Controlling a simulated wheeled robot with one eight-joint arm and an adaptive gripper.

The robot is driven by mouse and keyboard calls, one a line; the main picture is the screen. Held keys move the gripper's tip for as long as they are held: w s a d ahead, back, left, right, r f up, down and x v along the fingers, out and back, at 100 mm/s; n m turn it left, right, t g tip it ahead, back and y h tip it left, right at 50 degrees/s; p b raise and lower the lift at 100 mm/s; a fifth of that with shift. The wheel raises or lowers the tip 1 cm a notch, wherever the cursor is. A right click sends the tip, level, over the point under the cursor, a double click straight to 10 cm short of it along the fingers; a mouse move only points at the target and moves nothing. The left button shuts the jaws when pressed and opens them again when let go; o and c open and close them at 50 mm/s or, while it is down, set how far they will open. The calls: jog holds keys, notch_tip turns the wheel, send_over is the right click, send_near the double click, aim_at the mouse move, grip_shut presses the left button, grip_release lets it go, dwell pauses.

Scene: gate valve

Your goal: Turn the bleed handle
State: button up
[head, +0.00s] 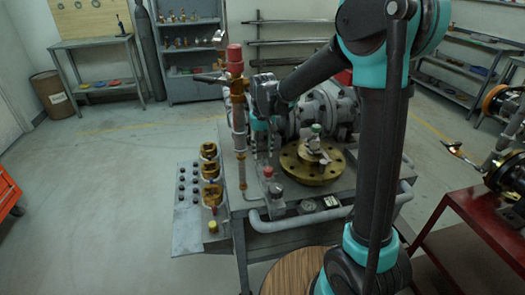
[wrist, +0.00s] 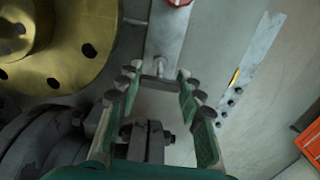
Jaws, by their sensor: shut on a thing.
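My gripper (wrist: 160,92) points down in the wrist view, its green-padded fingers on both sides of a small grey handle (wrist: 160,70). The handle is a short bar with a stem, between the fingertips; I take it to be the bleed handle. My gripper is shut on it. In the head view my gripper (head: 263,150) is low over the left part of the bench, just right of the upright brass and grey pipe with a red cap (head: 234,53). The handle is too small and covered to make out there.
The brass flange (head: 315,168) stands right of my gripper and also shows in the wrist view (wrist: 60,45). A grey valve body (head: 330,108) lies behind it. A metal plate (head: 180,228) with brass fittings is at left. Floor at left is open.

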jog(key=o, duration=1.2)
notch_tip(320, 180, up, 12)
